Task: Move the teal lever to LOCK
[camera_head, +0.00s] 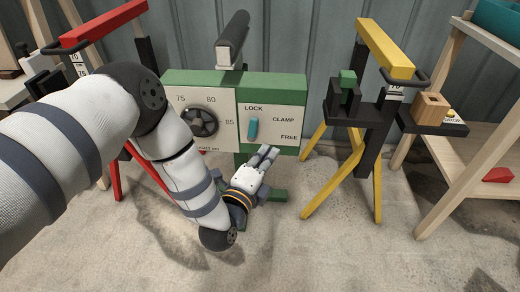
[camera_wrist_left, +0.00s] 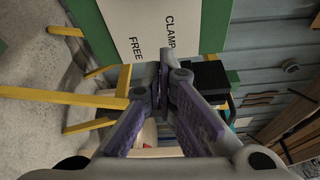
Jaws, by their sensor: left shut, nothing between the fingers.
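The teal lever (camera_head: 253,128) stands nearly vertical on the white plate of the green panel (camera_head: 290,84), its upper end just under the word LOCK. CLAMP and FREE are printed to its right. My left gripper (camera_head: 269,152) is shut and empty, just below and slightly right of the lever, apart from it, near the panel's lower edge. In the left wrist view the closed fingers (camera_wrist_left: 162,92) are in front, with CLAMP and FREE on the plate (camera_wrist_left: 143,28) turned sideways. I cannot make out the lever there. My right gripper is not in view.
A dial (camera_head: 200,122) with numbers sits left of the lever. A dark padded bar (camera_head: 232,40) rises above the panel. A yellow stand (camera_head: 384,48) is to the right, a red stand (camera_head: 103,22) to the left. The concrete floor (camera_head: 300,250) in front is clear.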

